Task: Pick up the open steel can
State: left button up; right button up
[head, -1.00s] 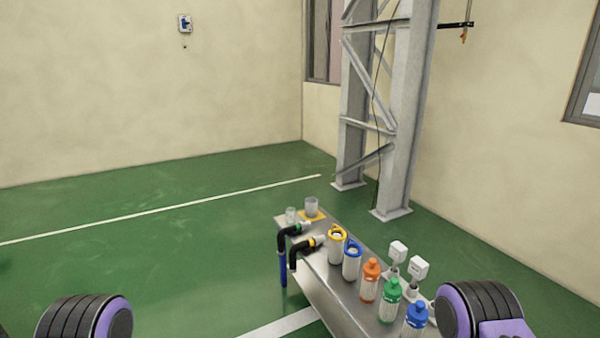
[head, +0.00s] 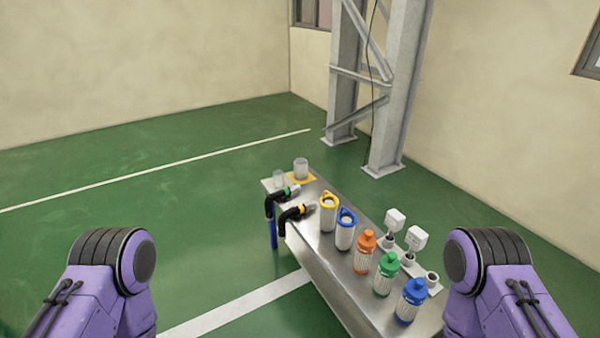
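A grey, open-topped can (head: 301,168) stands upright on a yellow mat (head: 308,179) at the far end of the steel table (head: 335,268). It looks like the open steel can, but it is small here and its material is hard to tell. A smaller, clear-looking cup (head: 279,180) stands just left of it. Only purple links of my two arms show, at the lower left and lower right. Neither gripper is in view. Nothing touches the can.
Two black hoses with green (head: 284,194) and yellow (head: 298,211) bands hang over the table's left edge. Yellow-ringed (head: 328,211) and blue-ringed (head: 345,230) canisters, then orange (head: 364,253), green (head: 385,274) and blue (head: 410,300) bottles, line the table. White box-topped fittings (head: 395,222) stand right. Floor left is clear.

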aim_at(301, 169)
jog(key=u, duration=1.15)
jog(key=i, duration=3.25)
jog(key=z, duration=3.5)
jog(key=i, duration=0.5)
jog(key=z, duration=0.1)
